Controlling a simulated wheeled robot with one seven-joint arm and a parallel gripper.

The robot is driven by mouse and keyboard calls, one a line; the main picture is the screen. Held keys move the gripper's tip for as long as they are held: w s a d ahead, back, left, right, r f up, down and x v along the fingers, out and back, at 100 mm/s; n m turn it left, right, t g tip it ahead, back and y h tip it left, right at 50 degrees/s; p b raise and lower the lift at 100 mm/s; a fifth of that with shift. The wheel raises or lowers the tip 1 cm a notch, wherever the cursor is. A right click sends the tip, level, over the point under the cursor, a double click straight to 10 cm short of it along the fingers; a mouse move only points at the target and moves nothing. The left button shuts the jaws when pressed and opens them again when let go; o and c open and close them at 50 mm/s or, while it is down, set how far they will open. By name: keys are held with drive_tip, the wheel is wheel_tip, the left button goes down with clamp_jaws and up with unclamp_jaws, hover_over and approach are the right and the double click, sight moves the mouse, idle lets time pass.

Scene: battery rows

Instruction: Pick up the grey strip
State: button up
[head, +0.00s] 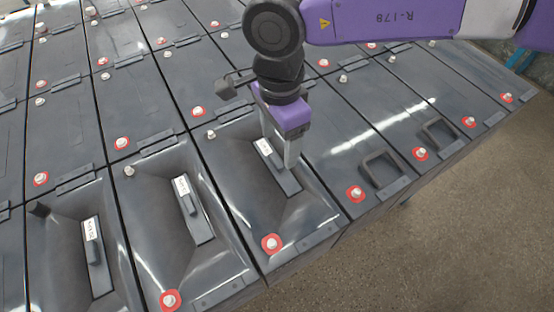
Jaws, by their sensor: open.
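A grey strip (291,184) with a white label (263,147) lies in the sunken top of the battery (241,207) at front centre. My gripper (286,160) points down over this strip, its fingers at or just above it. The jaws are open; whether the strip lies between them I cannot tell. The gripper hides part of the strip. Two similar labelled grey strips lie in the sunken tops to the left, a middle one (187,203) and a left one (94,252).
Rows of dark grey batteries fill the view, with raised terminals, several ringed red, such as one (271,243) near the front. Two lids at right carry raised square frames (383,170). Bare floor (440,240) lies at lower right.

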sight(276, 160)
drive_tip(key=shift+s+a+f+p, duration=0.1)
drive_tip(key=shift+s+f+p, duration=0.05)
drive_tip(key=shift+f, duration=0.55)
drive_tip(key=shift+s+a+f+p, duration=0.1)
drive_tip(key=shift+f+p, duration=0.05)
drive_tip(key=shift+f, duration=0.55)
drive_tip(key=shift+s+a+f+p, duration=0.1)
drive_tip(key=shift+s+f+p, duration=0.05)
drive_tip(key=shift+f, duration=0.55)
drive_tip(key=shift+c, duration=0.2)
drive_tip(key=c, duration=1.4)
